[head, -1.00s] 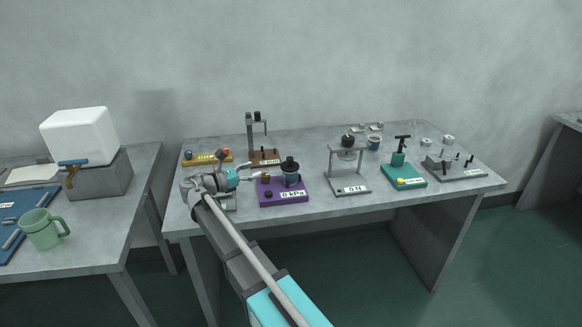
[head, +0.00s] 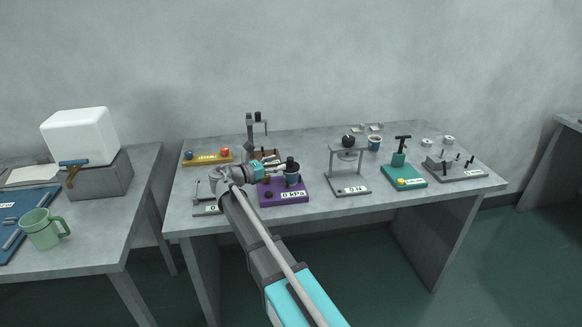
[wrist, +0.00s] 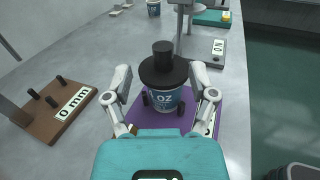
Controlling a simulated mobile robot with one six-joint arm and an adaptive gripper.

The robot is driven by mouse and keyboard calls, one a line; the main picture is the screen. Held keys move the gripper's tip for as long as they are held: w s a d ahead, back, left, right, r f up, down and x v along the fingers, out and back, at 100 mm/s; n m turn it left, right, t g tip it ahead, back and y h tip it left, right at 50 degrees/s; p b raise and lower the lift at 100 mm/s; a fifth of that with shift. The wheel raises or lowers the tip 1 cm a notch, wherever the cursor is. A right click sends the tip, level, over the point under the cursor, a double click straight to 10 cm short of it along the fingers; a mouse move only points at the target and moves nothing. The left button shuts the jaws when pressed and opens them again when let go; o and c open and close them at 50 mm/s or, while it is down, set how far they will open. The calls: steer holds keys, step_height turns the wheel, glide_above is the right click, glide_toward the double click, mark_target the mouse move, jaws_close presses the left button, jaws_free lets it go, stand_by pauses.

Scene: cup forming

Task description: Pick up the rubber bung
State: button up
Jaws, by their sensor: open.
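The rubber bung (head: 291,163) is black and stepped, with a narrow knob on a wide round flange. It sits on top of a dark blue cup (head: 292,181) on a purple stand (head: 285,198) labelled 0 kPa. In the wrist view the bung (wrist: 163,66) is upright in the middle, covering the top of the cup (wrist: 165,101). My gripper (head: 277,166) is open, coming in from the left. In the wrist view its two fingers stand on either side of the bung, apart from it. I cannot tell whether they are level with its flange.
A brown base (wrist: 45,110) with black pegs stands left in the wrist view. A grey stand (head: 349,187) with a dark ball is to the right, and a teal pump stand (head: 404,177) beyond it. The table's front edge is close to the purple stand.

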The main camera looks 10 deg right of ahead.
mark_target(290, 158)
steer(key=shift+x, duration=2.6)
steer(key=shift+s+f, duration=0.15)
steer(key=shift+f, duration=0.05)
jaws_close()
